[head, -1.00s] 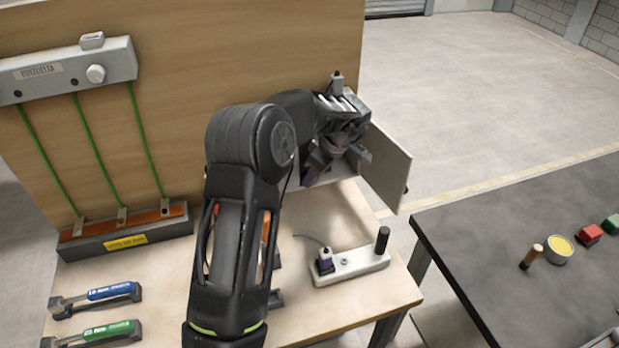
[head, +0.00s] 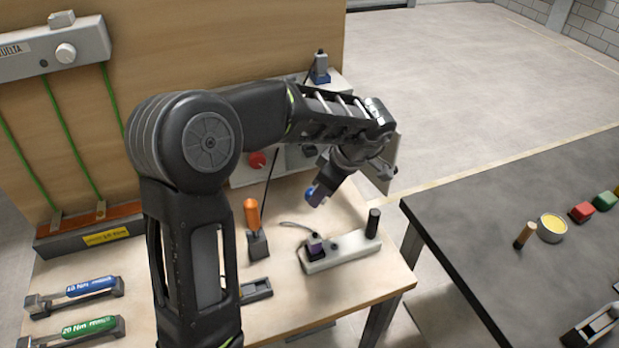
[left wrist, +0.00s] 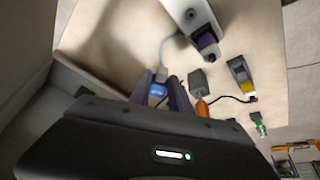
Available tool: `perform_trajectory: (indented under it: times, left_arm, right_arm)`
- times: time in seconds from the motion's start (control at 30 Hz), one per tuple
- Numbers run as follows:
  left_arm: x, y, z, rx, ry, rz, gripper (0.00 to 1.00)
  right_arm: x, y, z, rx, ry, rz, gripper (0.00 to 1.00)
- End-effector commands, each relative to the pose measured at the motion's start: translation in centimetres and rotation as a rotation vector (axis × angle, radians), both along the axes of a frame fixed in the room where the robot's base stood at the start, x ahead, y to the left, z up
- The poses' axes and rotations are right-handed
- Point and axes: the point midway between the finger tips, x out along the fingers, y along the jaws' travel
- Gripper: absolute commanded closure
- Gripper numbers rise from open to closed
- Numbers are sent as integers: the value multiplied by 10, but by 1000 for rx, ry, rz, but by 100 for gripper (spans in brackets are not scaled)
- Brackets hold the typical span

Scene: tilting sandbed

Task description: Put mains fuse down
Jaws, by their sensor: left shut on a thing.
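My left gripper (head: 326,184) is shut on a small blue piece, the mains fuse (head: 311,194), and holds it above the wooden bench, in front of the pale switch box. In the left wrist view the blue fuse (left wrist: 157,90) shows between the two fingers (left wrist: 158,88), with the bench top behind it. The fingers hide part of the fuse. My right gripper is not in view.
A white block (head: 342,251) with a purple-and-black plug and a dark post stands below the gripper. An orange-handled tool (head: 253,222) stands to its left. The box has a red knob (head: 257,160) and an open door (head: 389,168). Bare bench (head: 290,205) lies between.

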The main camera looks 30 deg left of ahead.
Motion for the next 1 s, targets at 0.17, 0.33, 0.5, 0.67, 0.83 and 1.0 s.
perform_trajectory:
  times: [0.17, 0.33, 0.5, 0.67, 0.83, 1.0]
  left_arm:
    - [-17, -25, -1, 0, -1, -2, 100]
    - [-23, -33, 0, 0, 0, 1, 100]
    - [-23, -33, 0, 0, 0, 1, 100]
    - [-23, -33, 0, 0, 0, 1, 100]
    - [-23, -33, 0, 0, 0, 1, 100]
    - [-23, -33, 0, 0, 0, 1, 100]
  right_arm:
    - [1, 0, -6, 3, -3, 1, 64]
    - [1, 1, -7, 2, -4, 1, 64]
    - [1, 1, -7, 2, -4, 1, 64]
    - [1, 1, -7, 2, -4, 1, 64]
    - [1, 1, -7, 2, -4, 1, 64]
    - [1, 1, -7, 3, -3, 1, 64]
